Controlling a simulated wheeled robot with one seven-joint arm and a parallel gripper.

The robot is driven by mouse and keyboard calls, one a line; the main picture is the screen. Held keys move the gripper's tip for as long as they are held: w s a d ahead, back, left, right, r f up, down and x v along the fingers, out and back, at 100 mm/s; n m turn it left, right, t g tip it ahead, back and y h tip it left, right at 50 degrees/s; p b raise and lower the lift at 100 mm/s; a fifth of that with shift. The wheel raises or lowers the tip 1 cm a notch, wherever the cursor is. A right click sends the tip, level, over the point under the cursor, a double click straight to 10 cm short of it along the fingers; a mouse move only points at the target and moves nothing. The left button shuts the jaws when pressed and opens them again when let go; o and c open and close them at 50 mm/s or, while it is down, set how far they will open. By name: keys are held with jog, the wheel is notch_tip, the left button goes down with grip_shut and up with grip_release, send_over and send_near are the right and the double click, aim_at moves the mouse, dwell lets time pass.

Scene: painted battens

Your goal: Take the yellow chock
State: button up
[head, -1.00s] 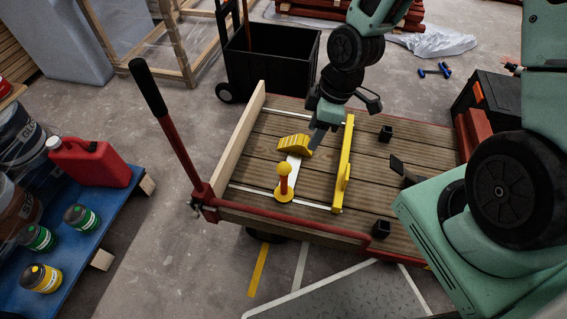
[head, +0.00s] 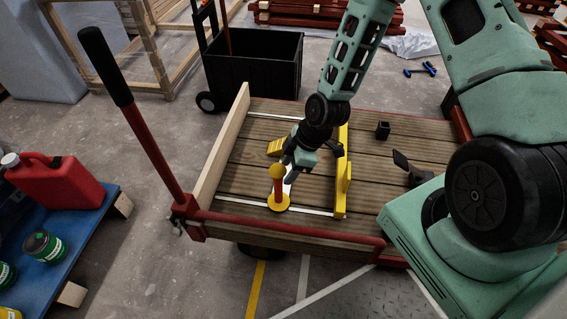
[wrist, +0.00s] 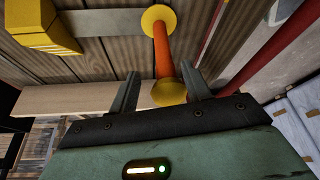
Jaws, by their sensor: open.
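The yellow chock (head: 276,147) is a ribbed wedge on the wooden deck, partly hidden behind my gripper in the head view. In the wrist view, the chock (wrist: 45,25) is at the upper left, outside the jaws. My gripper (head: 289,173) is open, low over the deck. The post also shows in the head view (head: 278,186), just left of my gripper. Whether the fingers touch it I cannot tell.
A yellow bar (head: 342,185) stands right of my gripper. A pale plank (head: 222,150) edges the deck at the left, and a red rail (head: 290,222) runs along the near side. A black-gripped lever (head: 140,125) rises at the left.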

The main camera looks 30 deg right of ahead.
aim_at(278, 183)
jog(key=b+x, duration=0.1)
jog(key=x, duration=0.1)
jog(key=b+x, duration=0.1)
jog(key=x, duration=0.1)
jog(key=b+x, duration=0.1)
jog(key=x, duration=0.2)
jog(key=shift+s+a+r, duration=0.15)
jog(key=shift+s+a, duration=0.05)
jog(key=shift+a, duration=0.1)
grip_shut()
